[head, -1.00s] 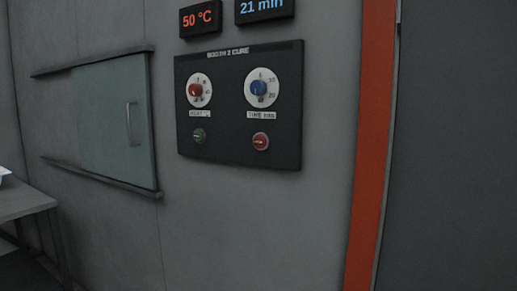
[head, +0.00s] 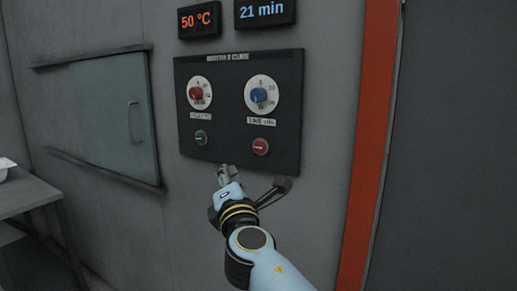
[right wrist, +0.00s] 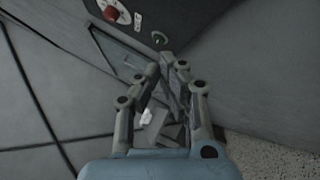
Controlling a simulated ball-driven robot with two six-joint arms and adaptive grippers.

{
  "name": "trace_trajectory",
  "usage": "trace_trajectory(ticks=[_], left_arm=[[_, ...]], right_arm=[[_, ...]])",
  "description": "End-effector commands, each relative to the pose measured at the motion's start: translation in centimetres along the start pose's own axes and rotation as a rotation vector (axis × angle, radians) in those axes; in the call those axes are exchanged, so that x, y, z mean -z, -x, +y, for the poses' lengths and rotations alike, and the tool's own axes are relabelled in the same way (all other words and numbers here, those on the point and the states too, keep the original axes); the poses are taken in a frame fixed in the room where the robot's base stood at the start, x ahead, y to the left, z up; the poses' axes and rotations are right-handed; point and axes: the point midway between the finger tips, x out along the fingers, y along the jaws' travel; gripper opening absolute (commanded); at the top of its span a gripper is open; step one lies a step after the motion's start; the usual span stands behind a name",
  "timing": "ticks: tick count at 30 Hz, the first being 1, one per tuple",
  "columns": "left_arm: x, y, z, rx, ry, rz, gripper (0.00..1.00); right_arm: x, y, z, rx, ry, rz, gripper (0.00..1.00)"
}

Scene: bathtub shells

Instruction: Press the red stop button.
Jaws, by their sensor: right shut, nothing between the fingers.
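The red stop button (head: 260,146) sits at the lower right of the black control panel (head: 225,150) on the grey wall, below the blue dial. My right gripper (head: 222,172) is shut and empty, just below the panel's lower edge. In the head view it lies lower and to the left of the red button, apart from it. In the right wrist view my gripper (right wrist: 172,62) shows with its fingers together, and the green button (right wrist: 159,38) lies beyond the fingertips. The red button is not visible in that view. My left gripper is not in view.
The panel also holds a green button (head: 200,137), a red dial (head: 198,94) and a blue dial (head: 260,95). Displays above read 50 °C (head: 199,20) and 21 min (head: 264,11). A sliding hatch (head: 115,110) is at left, a table (head: 25,192) at far left.

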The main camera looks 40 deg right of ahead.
Motion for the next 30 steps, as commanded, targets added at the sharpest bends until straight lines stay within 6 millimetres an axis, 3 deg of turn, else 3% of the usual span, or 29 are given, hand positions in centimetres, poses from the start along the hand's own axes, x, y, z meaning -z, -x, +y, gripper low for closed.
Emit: trace_trajectory(ticks=[4,15,30], left_arm=[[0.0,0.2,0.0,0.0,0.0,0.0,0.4],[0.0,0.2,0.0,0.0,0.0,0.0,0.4],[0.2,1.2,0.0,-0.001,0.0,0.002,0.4]], right_arm=[[-1.0,-0.3,1.6,-0.027,0.028,-0.026,0.0],[-1.1,-0.4,1.6,-0.029,0.03,-0.027,0.0],[-4.3,-4.5,-1.1,-0.03,0.032,-0.027,0.0]])
